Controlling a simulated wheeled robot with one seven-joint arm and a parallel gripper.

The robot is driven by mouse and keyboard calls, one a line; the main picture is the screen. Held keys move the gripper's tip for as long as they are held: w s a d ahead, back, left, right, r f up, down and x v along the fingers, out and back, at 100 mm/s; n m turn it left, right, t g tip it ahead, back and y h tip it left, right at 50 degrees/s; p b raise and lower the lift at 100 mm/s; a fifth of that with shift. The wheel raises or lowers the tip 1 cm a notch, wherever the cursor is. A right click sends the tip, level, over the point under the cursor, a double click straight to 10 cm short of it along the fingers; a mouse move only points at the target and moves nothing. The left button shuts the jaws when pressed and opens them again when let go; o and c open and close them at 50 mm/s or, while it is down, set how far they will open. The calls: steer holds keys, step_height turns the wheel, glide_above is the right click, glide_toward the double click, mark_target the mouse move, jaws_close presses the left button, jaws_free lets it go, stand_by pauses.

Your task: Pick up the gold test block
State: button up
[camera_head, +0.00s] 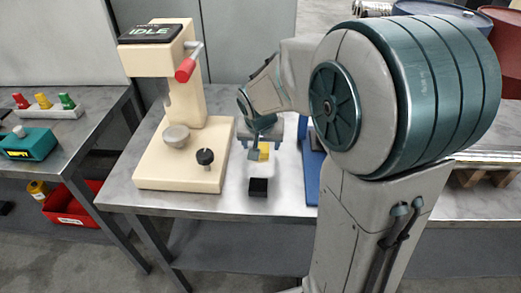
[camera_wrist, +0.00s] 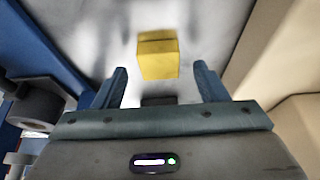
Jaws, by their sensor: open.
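The gold test block (camera_head: 264,151) stands on the metal table (camera_head: 226,203), partly hidden behind my gripper in the head view. In the wrist view the gold block (camera_wrist: 157,57) is just beyond and between my fingertips. My gripper (camera_wrist: 160,82) is open, with one finger on each side and nothing between them. In the head view my gripper (camera_head: 257,145) points down at the block. A black block (camera_head: 258,187) stands on the table in front of the gold one; a dark shape also shows low between the fingers in the wrist view.
A cream press (camera_head: 150,165) with a red-handled lever (camera_head: 185,70) stands close left of my gripper. A side table (camera_head: 85,125) at left holds a teal box (camera_head: 28,146). The table front is clear.

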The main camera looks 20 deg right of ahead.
steer(key=shift+w+d+f, duration=0.1)
steer(key=shift+w+f, duration=0.15)
steer(key=shift+f, duration=0.45)
steer(key=c, duration=1.3)
steer(key=shift+r, duration=0.1)
